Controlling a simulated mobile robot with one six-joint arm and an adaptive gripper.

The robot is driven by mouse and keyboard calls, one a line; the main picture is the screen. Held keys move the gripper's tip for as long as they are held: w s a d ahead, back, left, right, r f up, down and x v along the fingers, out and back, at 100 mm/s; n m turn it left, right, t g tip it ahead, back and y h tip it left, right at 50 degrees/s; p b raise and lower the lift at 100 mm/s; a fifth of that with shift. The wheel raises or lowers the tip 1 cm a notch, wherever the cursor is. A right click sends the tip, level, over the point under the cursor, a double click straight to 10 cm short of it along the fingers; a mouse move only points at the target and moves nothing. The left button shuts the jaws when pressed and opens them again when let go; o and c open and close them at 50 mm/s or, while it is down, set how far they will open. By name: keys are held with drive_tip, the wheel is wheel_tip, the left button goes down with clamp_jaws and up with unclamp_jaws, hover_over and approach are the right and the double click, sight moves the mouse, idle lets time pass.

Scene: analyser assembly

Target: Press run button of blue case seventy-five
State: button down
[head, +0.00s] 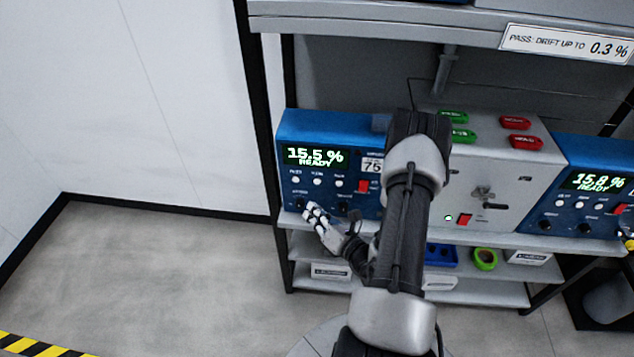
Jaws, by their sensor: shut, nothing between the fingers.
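The blue case (325,119) stands on the bench shelf left of the middle, with a label (371,165) reading 75. Its display (314,156) reads 15.5 % READY. A row of white round buttons (317,181) sits below the display, with a red rocker switch (363,186) at the right and dark knobs below. The small lettering by the buttons is too blurred to read. My gripper (310,211) is shut and empty in front of the lower left of the case's face, below the button row. I cannot tell whether it touches. My arm hides the case's right end.
A grey panel box (500,190) with red and green tags stands right of the case. Another blue case (590,151) stands farther right, reading 15.8 % READY. The lower shelf holds a blue tray (441,256) and a green ring (485,259). The floor (150,260) at left is clear.

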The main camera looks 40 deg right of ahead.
drive_tip(key=w+d, duration=0.4)
drive_tip(key=shift+d+b, duration=0.3)
drive_tip(key=shift+d, duration=0.05)
drive_tip(key=shift+w+d, duration=0.1)
drive_tip(key=shift+w, duration=0.05)
idle(1.2)
drive_tip(key=shift+w+d, duration=0.2)
drive_tip(key=shift+d, duration=0.05)
drive_tip(key=shift+w+d, duration=0.3)
idle(0.9)
drive_tip(key=shift+s+a, duration=0.55)
drive_tip(key=shift+a, duration=0.1)
drive_tip(key=s+a, duration=0.3)
drive_tip(key=shift+s+a, duration=0.15)
drive_tip(key=shift+a, duration=0.25)
